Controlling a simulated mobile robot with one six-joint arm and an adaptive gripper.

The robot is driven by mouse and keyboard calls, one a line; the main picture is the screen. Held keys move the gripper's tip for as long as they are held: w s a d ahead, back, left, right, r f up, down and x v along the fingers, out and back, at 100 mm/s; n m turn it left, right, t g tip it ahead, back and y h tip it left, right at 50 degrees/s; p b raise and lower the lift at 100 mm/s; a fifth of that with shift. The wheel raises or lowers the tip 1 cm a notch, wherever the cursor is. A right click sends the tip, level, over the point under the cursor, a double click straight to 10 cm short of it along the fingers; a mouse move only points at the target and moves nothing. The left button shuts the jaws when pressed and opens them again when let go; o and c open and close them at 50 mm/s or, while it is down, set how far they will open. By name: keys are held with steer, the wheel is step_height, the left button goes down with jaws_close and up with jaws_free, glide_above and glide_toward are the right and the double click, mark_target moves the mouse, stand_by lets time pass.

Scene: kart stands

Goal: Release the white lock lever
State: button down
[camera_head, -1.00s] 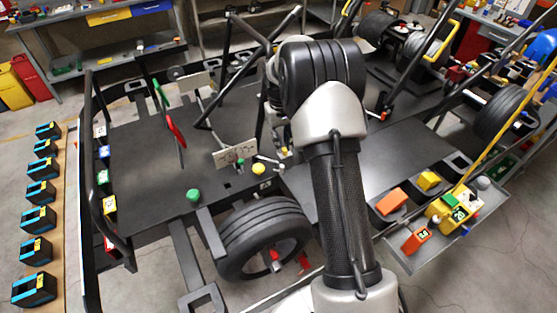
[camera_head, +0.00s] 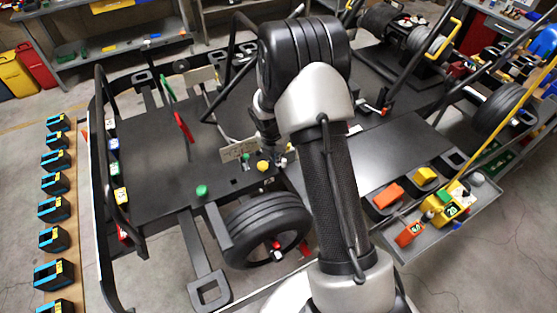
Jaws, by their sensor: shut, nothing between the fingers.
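My gripper (camera_head: 269,136) points down over the kart's black deck, just behind a yellow knob (camera_head: 263,166). It is small and dark here, partly hidden by my own arm, and looks shut and empty. A small pale piece (camera_head: 291,148) shows at the right of the gripper, close to my arm. Contact between gripper and lever cannot be seen.
A green knob (camera_head: 202,190) and a pale marked plate (camera_head: 238,150) stand on the deck. A red upright lever (camera_head: 184,127) is farther left. A grey tray (camera_head: 470,218) with coloured devices is at the right. Black frame bars surround the deck.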

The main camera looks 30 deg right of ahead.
mark_target(282, 164)
steer(key=b+x, duration=0.1)
steer(key=x, duration=0.8)
steer(key=shift+b, duration=0.4)
steer(key=shift+w+d+p, duration=0.45)
steer(key=shift+d+p, duration=0.2)
steer(key=shift+p, duration=0.25)
steer(key=shift+r, duration=0.1)
